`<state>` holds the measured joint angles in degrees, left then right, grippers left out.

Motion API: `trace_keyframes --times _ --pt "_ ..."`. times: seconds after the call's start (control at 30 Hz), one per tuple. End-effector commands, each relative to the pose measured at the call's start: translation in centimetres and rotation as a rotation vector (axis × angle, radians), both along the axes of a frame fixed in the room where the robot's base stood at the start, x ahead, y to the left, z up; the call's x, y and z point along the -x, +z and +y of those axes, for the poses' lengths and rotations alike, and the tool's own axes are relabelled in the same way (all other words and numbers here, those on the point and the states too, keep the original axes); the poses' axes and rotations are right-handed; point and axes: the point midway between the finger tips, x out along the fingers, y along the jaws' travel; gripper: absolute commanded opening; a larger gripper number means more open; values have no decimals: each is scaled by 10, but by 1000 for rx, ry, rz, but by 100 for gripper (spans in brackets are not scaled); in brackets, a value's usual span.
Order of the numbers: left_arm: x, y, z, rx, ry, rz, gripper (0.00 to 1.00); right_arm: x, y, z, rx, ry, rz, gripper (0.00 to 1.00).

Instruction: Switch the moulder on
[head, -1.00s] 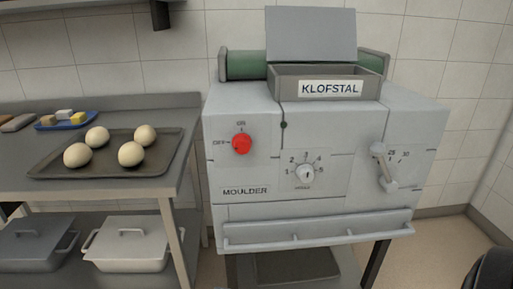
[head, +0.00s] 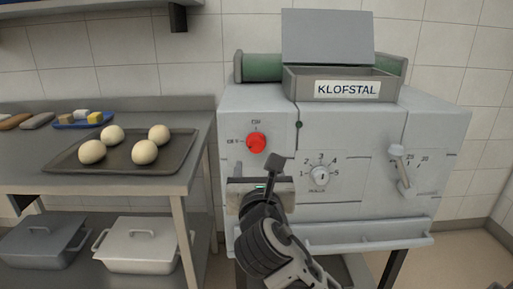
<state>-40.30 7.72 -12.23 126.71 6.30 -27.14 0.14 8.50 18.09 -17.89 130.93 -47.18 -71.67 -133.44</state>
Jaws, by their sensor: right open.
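The moulder (head: 360,130) is a light grey machine labelled KLOFSTAL, standing right of the bench. Its round red switch knob (head: 256,143) is on the upper left of the front, with a mark to its left and another above it. The markings are too small to tell which way the knob points. My right gripper (head: 266,174) is open and empty in front of the panel, just below the red knob and apart from it in the picture. It hides the MOULDER lettering. My left gripper is not in view.
A numbered dial (head: 320,176) and a lever (head: 400,168) are further right on the front. A rail (head: 370,244) runs along the bottom. The bench at left holds a tray (head: 67,160) of dough balls, with lidded bins (head: 137,247) below.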

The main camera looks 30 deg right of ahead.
Motion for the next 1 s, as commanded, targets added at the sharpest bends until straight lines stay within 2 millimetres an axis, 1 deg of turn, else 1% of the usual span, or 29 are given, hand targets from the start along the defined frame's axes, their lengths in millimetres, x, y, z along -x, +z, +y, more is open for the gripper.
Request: trace_keyframes --times 0.03,0.3,0.5,0.7,0.97,1.0 --pt "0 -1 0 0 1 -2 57 -11 0 -7 1 -3 -2 59" --pt "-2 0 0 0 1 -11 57 -60 -1 -37 -2 -1 -1 59" --pt "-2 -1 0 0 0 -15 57 -85 -1 -52 -2 0 0 59" --pt "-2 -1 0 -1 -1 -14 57 -94 0 -58 -4 1 0 59" --pt "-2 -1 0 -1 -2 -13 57 -95 0 -58 -3 2 -1 59" --pt "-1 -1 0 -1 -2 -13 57 -95 0 -58 -3 2 -1 48"
